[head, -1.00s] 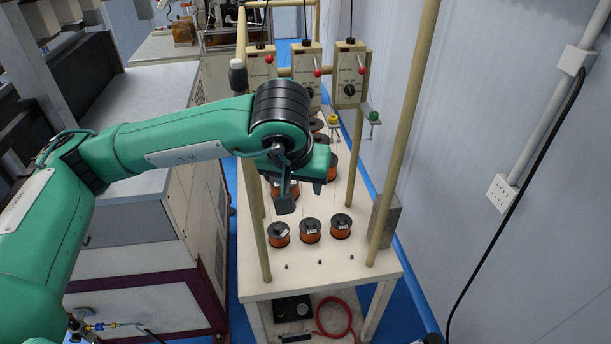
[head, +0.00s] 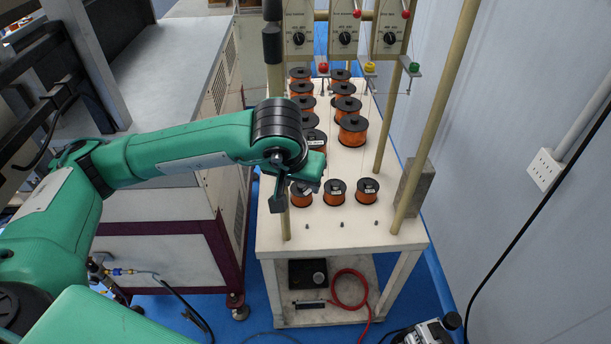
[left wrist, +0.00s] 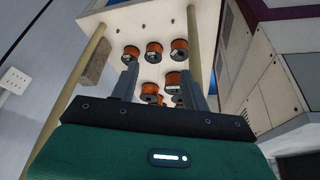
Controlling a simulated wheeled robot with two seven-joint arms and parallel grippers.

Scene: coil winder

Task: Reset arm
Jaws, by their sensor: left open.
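My left arm comes in from the left in the head view. Its left gripper (head: 298,196) hangs at the near left part of the white table, in front of the leftmost spool of the front row. In the left wrist view the gripper (left wrist: 160,88) has its two fingers spread apart, with nothing between them held. Copper wire spools (head: 334,192) stand upright on the white table (head: 340,236), also visible beyond the fingers in the left wrist view (left wrist: 153,51). My right gripper is not in view.
Wooden poles (head: 436,120) rise from the table's sides. Winder control boxes (head: 344,30) hang above its far part. A grey cabinet (head: 170,212) stands left, a wall (head: 520,100) right. A red hose (head: 350,290) lies on the lower shelf.

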